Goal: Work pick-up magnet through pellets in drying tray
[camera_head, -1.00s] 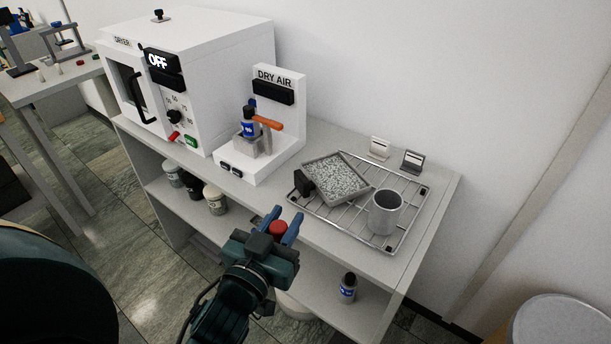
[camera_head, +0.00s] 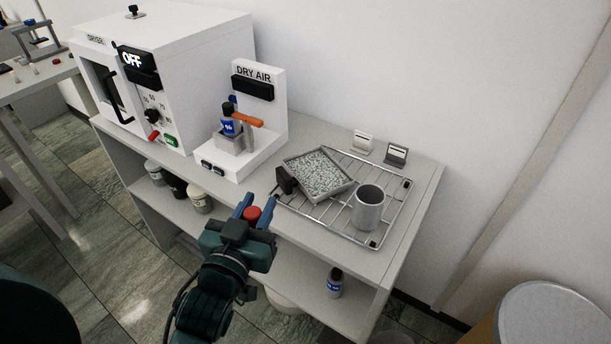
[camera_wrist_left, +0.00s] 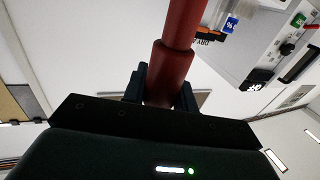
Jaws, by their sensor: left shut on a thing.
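My left gripper (camera_head: 255,207) is shut on the red pick-up magnet (camera_head: 252,214). It is in front of the bench's front edge, left of and nearer than the drying tray. In the left wrist view the magnet shows as a red stepped rod (camera_wrist_left: 178,40) between the dark fingers (camera_wrist_left: 160,88). The drying tray (camera_head: 345,192) is square and shallow, full of grey speckled pellets, with a black handle block at its left. It sits tilted or turned on a wire rack (camera_head: 386,231); I cannot tell which. The magnet is apart from the pellets. My right gripper is not in view.
A grey cup (camera_head: 368,208) stands on the rack, right of the tray. Two small card holders (camera_head: 396,154) stand behind. The dry air station (camera_head: 258,115) and the white dryer (camera_head: 190,60) marked OFF stand left. Bottles sit on the lower shelf (camera_head: 295,275).

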